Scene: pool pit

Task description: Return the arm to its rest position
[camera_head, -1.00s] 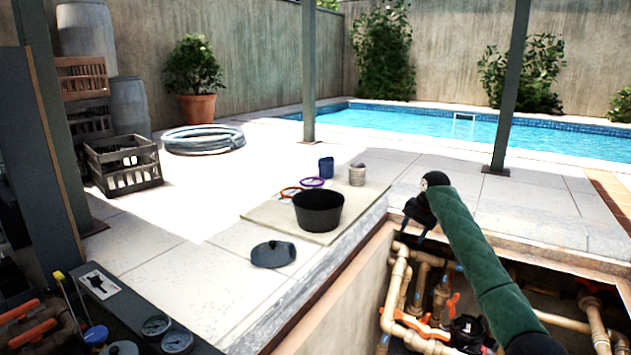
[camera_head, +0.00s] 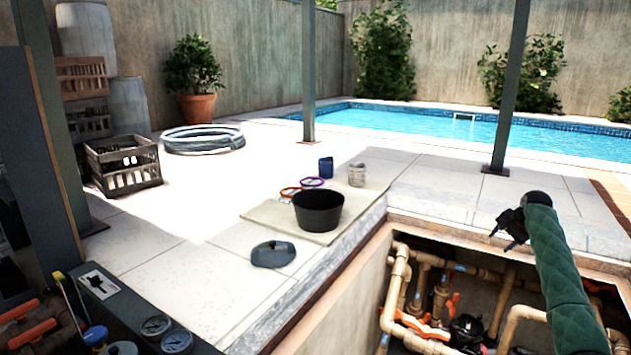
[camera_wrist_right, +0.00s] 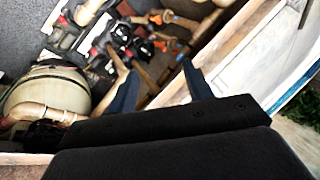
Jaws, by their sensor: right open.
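My right arm, in a green quilted sleeve, comes in from the lower right of the head view. Its black right gripper (camera_head: 508,230) is over the far rim of the pipe pit, at the right of the picture. In the right wrist view the two fingers of the right gripper (camera_wrist_right: 158,88) stand apart with nothing between them. Below them lie the pit's pipes and valves. My left gripper is not in the head view.
The open pit holds tan pipes (camera_head: 393,290) and orange-handled valves. On the paving left of it, a mat (camera_head: 262,213) bears a black bucket (camera_head: 318,210), a blue cup (camera_head: 326,167) and a pale tin (camera_head: 357,175). A dark lid (camera_head: 273,254) lies nearer. A post (camera_head: 508,100) stands behind.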

